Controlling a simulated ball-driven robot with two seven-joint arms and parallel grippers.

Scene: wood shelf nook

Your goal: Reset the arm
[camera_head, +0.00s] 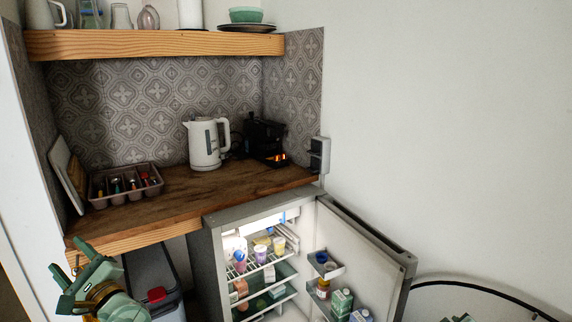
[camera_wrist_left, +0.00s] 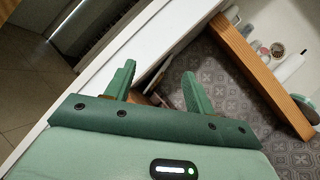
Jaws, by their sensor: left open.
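My left gripper (camera_head: 72,268) is green and shows at the lower left of the head view, in front of the counter's left end. In the left wrist view its two fingers (camera_wrist_left: 157,82) stand apart with nothing between them. Behind the fingers are a white edge and patterned tiles. A small green part at the bottom right edge of the head view looks like the tip of my right arm; its jaws cannot be made out.
The wooden counter (camera_head: 205,197) holds a cutlery tray (camera_head: 127,192), a white kettle (camera_head: 203,145) and a black coffee machine (camera_head: 262,140). Below it, a stocked fridge stands with its door (camera_head: 368,240) swung open to the right. A wooden shelf (camera_head: 150,44) hangs above.

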